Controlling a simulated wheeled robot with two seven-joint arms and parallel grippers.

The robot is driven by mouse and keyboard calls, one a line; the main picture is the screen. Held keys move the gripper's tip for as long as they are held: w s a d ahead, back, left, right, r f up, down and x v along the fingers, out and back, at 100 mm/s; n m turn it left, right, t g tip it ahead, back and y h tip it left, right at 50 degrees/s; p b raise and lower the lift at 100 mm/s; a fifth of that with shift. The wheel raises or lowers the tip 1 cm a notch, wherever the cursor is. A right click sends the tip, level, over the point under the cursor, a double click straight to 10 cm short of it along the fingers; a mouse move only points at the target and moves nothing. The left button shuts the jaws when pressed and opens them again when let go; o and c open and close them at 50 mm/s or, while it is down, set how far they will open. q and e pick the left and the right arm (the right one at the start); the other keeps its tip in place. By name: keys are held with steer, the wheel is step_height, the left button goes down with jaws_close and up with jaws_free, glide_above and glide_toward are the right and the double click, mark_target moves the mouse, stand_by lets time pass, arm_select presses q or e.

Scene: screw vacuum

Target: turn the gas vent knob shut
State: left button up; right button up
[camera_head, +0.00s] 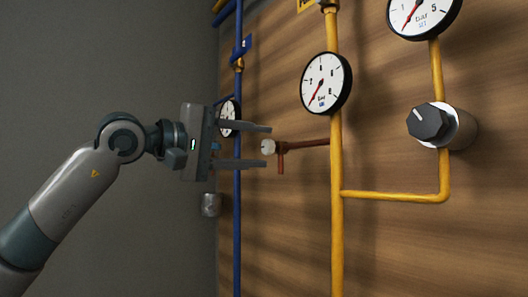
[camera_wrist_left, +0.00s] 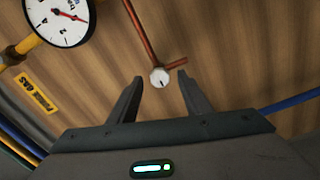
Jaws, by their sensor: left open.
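A small white round knob (camera_head: 268,147) with a dark mark sits at the end of a copper-brown pipe (camera_head: 305,144) on the wooden panel. My left gripper (camera_head: 266,146) is open, with one finger above and one below this knob in the head view. In the left wrist view the knob (camera_wrist_left: 160,79) appears between the fingertips of the left gripper (camera_wrist_left: 160,76), with gaps on both sides. A larger dark knob (camera_head: 429,123) with a white pointer line is on the yellow piping at the right. No label shows which one is the gas vent knob. My right gripper is out of view.
A yellow pipe (camera_head: 336,230) with a gauge (camera_head: 326,83) runs right of the white knob, and another gauge (camera_head: 421,12) is at the upper right. A blue pipe (camera_head: 238,230) with a small gauge (camera_head: 228,117) stands behind the left gripper. A yellow gas label (camera_wrist_left: 38,93) shows in the wrist view.

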arm_select(q)
steer(key=b+v, duration=0.3)
steer(key=v, duration=1.1)
steer(key=shift+b, duration=0.4)
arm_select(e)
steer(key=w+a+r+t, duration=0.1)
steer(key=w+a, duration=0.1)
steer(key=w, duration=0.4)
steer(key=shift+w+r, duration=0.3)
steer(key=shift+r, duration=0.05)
arm_select(q)
steer(key=shift+s+a, duration=0.1)
steer(key=shift+a, duration=0.1)
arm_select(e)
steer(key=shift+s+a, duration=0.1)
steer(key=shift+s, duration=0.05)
